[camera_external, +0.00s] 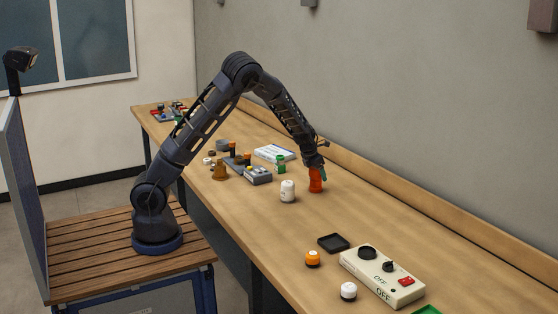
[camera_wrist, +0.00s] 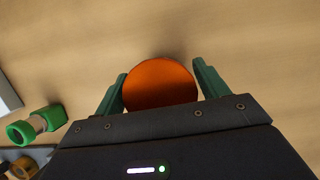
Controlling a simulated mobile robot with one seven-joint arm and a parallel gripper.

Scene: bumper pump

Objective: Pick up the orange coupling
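The orange coupling (camera_external: 316,181) is an orange-red upright cylinder on the wooden bench in the external view. In the wrist view its round top (camera_wrist: 160,84) lies between the two green fingers. My gripper (camera_external: 318,168) is above and around its upper part, pointing down. In the wrist view my gripper (camera_wrist: 161,82) has one finger on each side of the coupling, very close to its edges. Whether the fingers press on it or leave a small gap is unclear. The coupling's lower part is hidden in the wrist view.
A white bottle (camera_external: 288,191) and a green-and-white piece (camera_external: 280,164) stand to the left. The bench right of the coupling is clear up to the back ledge.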

